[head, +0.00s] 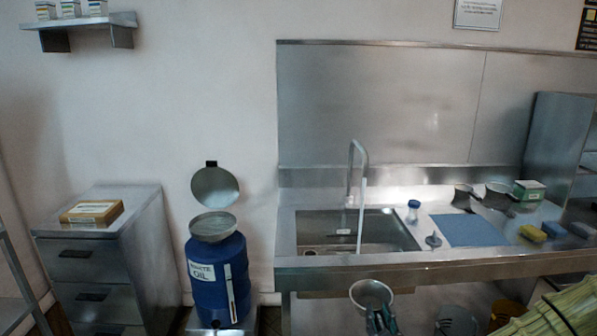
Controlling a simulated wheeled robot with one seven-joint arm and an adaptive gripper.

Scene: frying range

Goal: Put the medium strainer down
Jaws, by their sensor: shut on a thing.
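The strainer in my grasp, with a round metal bowl (371,293), is at the bottom centre of the head view. My gripper (380,318) is shut on its handle side and hides most of the handle. The bowl appears in front of the sink counter's front edge, below its top, and looks held in the air. A blue mat (468,230) lies flat on the counter to the right of the sink, with nothing on it.
The sink (345,246) has a tall faucet (352,180). A small jar (413,211), pans (497,190), a green box (529,190) and sponges (533,233) stand on the counter. A blue waste-oil drum (207,275) and a drawer cabinet (130,215) are left.

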